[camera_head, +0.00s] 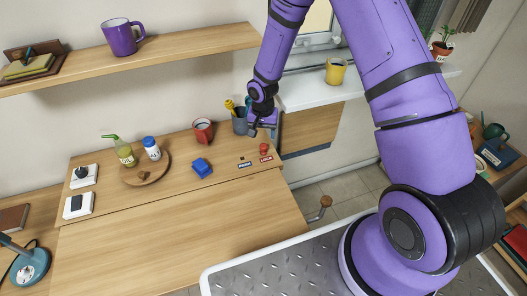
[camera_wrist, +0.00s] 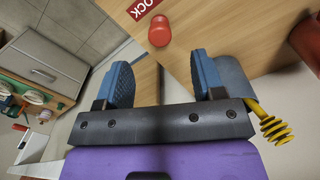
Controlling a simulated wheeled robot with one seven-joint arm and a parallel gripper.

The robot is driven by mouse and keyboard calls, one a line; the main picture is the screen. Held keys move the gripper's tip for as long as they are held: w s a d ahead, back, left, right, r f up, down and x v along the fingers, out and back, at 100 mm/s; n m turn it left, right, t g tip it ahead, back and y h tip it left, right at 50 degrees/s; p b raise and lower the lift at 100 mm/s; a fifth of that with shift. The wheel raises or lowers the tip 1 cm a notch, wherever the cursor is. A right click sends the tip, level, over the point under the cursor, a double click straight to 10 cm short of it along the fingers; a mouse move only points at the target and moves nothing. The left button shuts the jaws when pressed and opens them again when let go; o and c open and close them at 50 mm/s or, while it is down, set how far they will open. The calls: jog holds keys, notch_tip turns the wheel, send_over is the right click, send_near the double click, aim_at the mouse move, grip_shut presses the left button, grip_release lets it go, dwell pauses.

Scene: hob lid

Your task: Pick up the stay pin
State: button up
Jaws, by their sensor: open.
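A small red pin (camera_head: 264,149), which looks like the stay pin, stands on the wooden top beside a red label (camera_head: 266,159). In the wrist view the pin (camera_wrist: 160,32) is a red cylinder beside the LOCK label, beyond the fingertips and roughly in line with the gap between them. My gripper (camera_head: 262,124) is just behind the pin in the head view, near the right end of the wooden top. In the wrist view its blue fingers (camera_wrist: 163,70) are apart with nothing between them. How far the pin goes into the wood is hidden.
A grey holder (camera_head: 240,122) with yellow tools stands close beside my gripper. A wooden-knobbed handle (camera_head: 325,201) juts out at the right. The front wood (camera_head: 170,240) is clear.

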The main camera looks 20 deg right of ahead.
aim_at(263, 146)
notch_tip(263, 146, down, 4)
jog(key=shift+r, duration=0.15)
jog(key=shift+w+d+f, duration=0.1)
jog(key=shift+w+f, duration=0.05)
jog(key=shift+f, duration=1.35)
jog(key=shift+w+d+f, duration=0.1)
jog(key=shift+f, duration=1.35)
jog(key=c, duration=1)
